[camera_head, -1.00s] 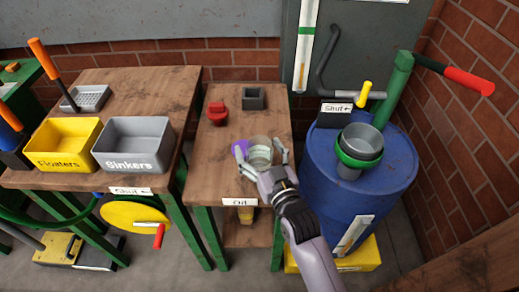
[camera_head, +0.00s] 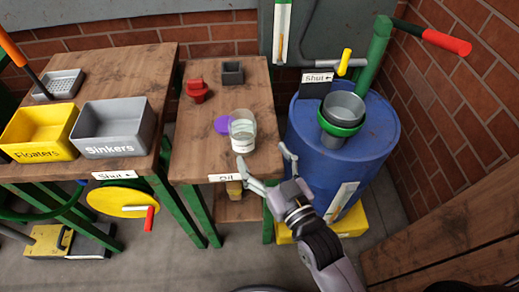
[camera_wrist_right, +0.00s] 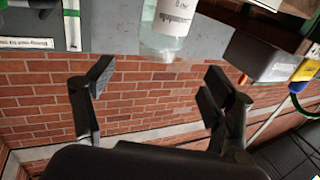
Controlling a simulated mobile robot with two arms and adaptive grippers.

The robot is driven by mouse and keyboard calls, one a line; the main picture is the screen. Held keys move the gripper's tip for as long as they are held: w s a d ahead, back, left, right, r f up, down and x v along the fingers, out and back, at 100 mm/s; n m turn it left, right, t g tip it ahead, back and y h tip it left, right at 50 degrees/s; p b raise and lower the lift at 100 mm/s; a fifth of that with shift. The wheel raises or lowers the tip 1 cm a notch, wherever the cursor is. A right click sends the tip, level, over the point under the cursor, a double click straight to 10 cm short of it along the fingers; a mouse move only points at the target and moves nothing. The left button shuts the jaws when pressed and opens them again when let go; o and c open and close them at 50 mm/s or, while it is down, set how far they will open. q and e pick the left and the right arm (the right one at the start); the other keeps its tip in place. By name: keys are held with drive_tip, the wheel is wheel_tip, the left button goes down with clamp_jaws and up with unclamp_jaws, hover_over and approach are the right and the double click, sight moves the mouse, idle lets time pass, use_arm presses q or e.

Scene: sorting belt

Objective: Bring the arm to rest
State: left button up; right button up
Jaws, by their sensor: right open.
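My right gripper (camera_head: 268,168) is open and empty in the head view. It is in front of the small wooden table's right edge, apart from the glass jar. The clear jar (camera_head: 242,131) with a white label stands upright on that table, and a purple disc (camera_head: 222,124) lies beside it. In the right wrist view the open fingers (camera_wrist_right: 158,88) are apart with nothing between them, and the labelled jar (camera_wrist_right: 172,22) shows beyond them. My left gripper is not in view.
A blue barrel (camera_head: 345,148) with a green-ringed grey cup (camera_head: 341,119) stands close to the right gripper. A red object (camera_head: 196,91) and a dark grey box (camera_head: 232,73) sit at the table's back. Yellow (camera_head: 38,133) and grey (camera_head: 116,128) bins are at left.

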idle(0.5)
drive_tip(key=s+d+f+m+g+h, duration=0.1)
drive_tip(key=s+d+f+g+h, duration=0.4)
drive_tip(key=d+f, duration=0.4)
drive_tip(key=s+d+f+m+g+h, duration=0.1)
drive_tip(key=s+d+f+g, duration=0.1)
drive_tip(key=s+d+g, duration=0.3)
drive_tip(key=s+d+f+g+h, duration=0.1)
drive_tip(key=s+d+f+g, duration=0.15)
drive_tip(key=s, duration=0.45)
wheel_tip(320, 180, down, 25)
drive_tip(key=s+g+p, duration=0.1)
drive_tip(key=g+p, duration=0.1)
drive_tip(key=s+d+f+g+p, duration=0.1)
drive_tip(key=s+d+f+p, duration=0.1)
drive_tip(key=s+f, duration=1.1)
drive_tip(key=s, duration=0.4)
drive_tip(key=shift+d+f, duration=0.25)
drive_tip(key=shift+d, duration=0.1)
